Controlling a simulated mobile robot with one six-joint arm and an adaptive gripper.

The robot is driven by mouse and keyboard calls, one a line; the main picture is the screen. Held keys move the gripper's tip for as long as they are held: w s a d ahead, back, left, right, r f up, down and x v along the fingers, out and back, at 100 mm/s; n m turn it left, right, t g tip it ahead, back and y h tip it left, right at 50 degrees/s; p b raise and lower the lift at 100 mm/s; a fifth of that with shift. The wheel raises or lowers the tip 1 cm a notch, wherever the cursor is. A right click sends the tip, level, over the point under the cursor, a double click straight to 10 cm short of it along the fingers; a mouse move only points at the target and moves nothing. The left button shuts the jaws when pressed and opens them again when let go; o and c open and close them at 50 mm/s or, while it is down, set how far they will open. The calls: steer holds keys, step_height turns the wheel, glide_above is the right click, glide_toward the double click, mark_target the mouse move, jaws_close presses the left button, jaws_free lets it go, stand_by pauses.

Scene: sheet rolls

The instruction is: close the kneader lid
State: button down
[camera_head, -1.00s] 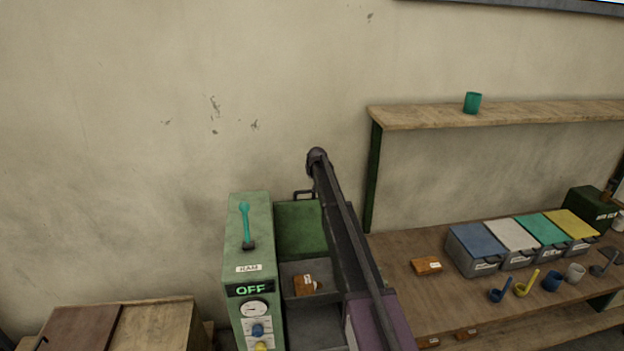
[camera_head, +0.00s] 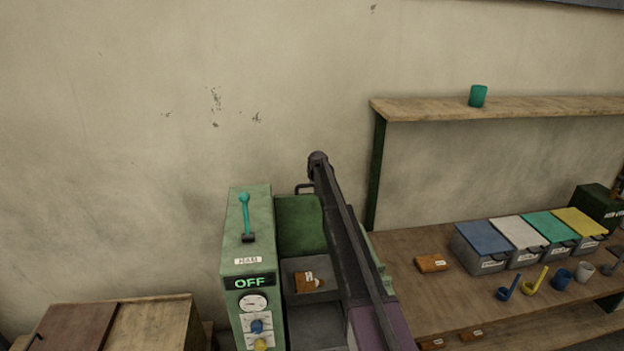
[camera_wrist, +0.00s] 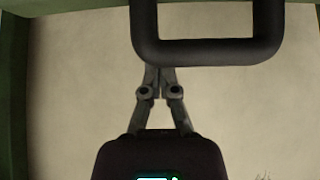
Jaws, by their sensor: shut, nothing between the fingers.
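The kneader (camera_head: 250,235) is a green machine with an OFF display and a teal-topped lever. Its green lid (camera_head: 300,225) stands raised at the back of the open grey trough. The lid's dark handle (camera_head: 304,187) shows at its top edge. In the wrist view the handle (camera_wrist: 207,50) is a large black loop at the top. My gripper (camera_wrist: 158,68) is shut and empty, its tips at the handle's lower bar, which seems to cover their ends; I cannot tell whether they touch. In the head view my arm crosses the trough's right side and the gripper cannot be made out.
A brown labelled block (camera_head: 305,282) lies in the trough. A wooden bench (camera_head: 420,290) at right holds lidded bins (camera_head: 480,250), scoops and cups. A shelf (camera_head: 430,108) above it carries a teal cup (camera_head: 478,96). A wooden box (camera_head: 150,325) stands at lower left.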

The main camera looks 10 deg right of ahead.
steer(key=shift+s, duration=0.7)
steer(key=shift+s, duration=0.15)
